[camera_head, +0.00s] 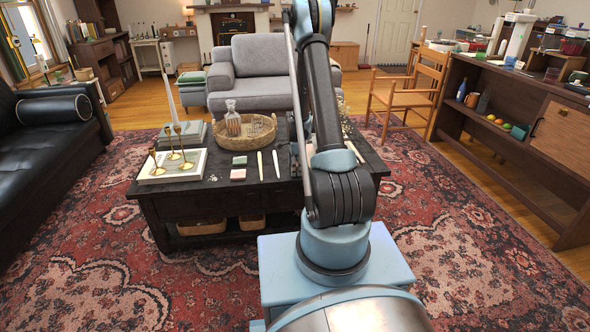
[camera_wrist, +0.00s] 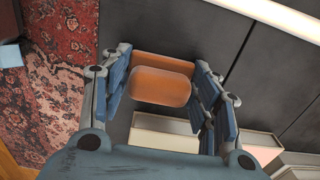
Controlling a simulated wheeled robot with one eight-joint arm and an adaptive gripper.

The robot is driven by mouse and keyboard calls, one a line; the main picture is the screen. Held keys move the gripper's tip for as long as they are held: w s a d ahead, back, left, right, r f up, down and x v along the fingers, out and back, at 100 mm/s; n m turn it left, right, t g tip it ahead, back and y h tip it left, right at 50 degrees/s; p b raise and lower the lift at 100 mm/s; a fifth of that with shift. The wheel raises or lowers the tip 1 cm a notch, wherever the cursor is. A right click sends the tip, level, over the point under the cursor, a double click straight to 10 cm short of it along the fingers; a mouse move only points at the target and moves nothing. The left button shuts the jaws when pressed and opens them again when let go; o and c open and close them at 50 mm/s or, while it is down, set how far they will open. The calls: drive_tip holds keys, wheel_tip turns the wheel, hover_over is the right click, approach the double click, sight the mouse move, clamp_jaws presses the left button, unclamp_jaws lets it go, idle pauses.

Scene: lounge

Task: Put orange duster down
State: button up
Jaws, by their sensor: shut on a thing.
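The orange duster (camera_wrist: 160,86) is between the two fingers of my gripper (camera_wrist: 162,92) in the wrist view. The fingers are shut on its sides. It is over or on the dark plank table top (camera_wrist: 275,75); I cannot tell whether it touches the wood. In the head view the dark table (camera_head: 215,196) stands ahead of me on the rug. My arm hides part of the table there, and I cannot make out the duster in that view.
Two small blocks (camera_head: 239,167) and two pale sticks (camera_head: 268,165) lie on the table. Pale box-like things (camera_wrist: 165,138) lie close to the gripper.

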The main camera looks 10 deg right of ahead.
drive_tip(key=shift+s+d+f, duration=0.1)
drive_tip(key=shift+f, duration=0.15)
drive_tip(key=shift+s, duration=0.15)
drive_tip(key=o, duration=1.2)
drive_tip(key=shift+f, duration=0.1)
drive_tip(key=shift+o, duration=0.6)
drive_tip(key=shift+w+f, duration=0.45)
drive_tip(key=shift+f, duration=0.3)
drive_tip(key=shift+s+r, duration=0.2)
drive_tip(key=shift+r, duration=0.3)
